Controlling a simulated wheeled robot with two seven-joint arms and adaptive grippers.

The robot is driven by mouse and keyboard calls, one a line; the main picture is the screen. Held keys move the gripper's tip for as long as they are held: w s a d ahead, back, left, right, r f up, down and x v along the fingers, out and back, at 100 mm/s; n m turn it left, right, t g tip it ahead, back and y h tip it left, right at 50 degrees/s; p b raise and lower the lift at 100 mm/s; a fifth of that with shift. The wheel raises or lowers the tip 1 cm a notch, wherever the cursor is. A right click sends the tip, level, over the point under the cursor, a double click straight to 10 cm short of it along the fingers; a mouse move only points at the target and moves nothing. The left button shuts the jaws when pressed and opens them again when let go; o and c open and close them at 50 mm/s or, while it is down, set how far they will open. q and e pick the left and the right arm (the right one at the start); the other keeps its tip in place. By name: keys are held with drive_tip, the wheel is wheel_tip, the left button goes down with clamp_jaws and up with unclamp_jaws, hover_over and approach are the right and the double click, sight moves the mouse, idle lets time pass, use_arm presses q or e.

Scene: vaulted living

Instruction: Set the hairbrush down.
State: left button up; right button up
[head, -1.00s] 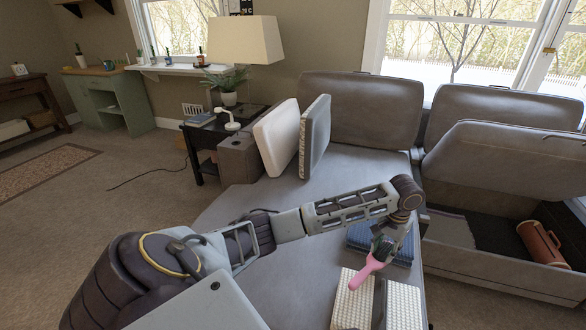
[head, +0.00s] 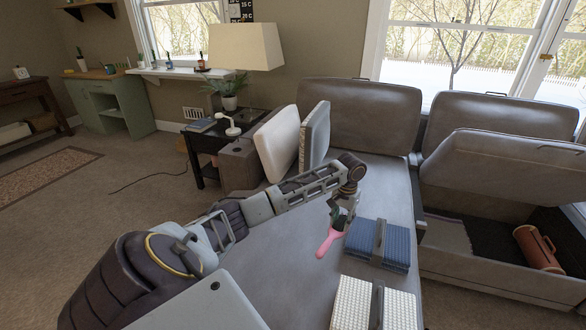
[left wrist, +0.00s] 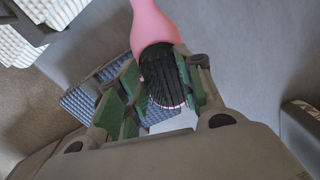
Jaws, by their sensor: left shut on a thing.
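The pink hairbrush (head: 328,242) with black bristles is in my left gripper (head: 342,212), over the grey sofa seat (head: 285,265). In the head view its pink handle hangs down and to the left, just left of the blue folded textile. In the left wrist view the green-padded fingers are shut around the bristled head (left wrist: 160,80), and the pink handle (left wrist: 152,22) runs off the top edge. I cannot tell how high the brush is above the seat. My right gripper is not in view.
A blue folded textile (head: 398,246) with a dark band lies right of the brush, and a white woven one (head: 352,302) lies nearer. Two cushions (head: 277,142) stand at the sofa's back left. The seat left of the brush is clear. An open storage seat (head: 500,262) holds a brown cylinder (head: 538,248).

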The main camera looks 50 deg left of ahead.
use_arm(q)
drive_tip(key=a+m, duration=0.1)
drive_tip(key=a, duration=0.2)
drive_tip(key=shift+w+a, duration=0.1)
drive_tip(key=shift+w+a+f+m, duration=0.35)
drive_tip(key=shift+a+m, duration=0.5)
drive_tip(key=shift+m, duration=2.2)
drive_tip(key=shift+w+a+f+m, duration=0.3)
drive_tip(key=shift+a+m, duration=0.6)
drive_tip(key=shift+m, duration=2.1)
drive_tip(key=shift+w+a+f+m, duration=0.35)
drive_tip(key=shift+a+m, duration=0.5)
drive_tip(key=shift+m, duration=2.2)
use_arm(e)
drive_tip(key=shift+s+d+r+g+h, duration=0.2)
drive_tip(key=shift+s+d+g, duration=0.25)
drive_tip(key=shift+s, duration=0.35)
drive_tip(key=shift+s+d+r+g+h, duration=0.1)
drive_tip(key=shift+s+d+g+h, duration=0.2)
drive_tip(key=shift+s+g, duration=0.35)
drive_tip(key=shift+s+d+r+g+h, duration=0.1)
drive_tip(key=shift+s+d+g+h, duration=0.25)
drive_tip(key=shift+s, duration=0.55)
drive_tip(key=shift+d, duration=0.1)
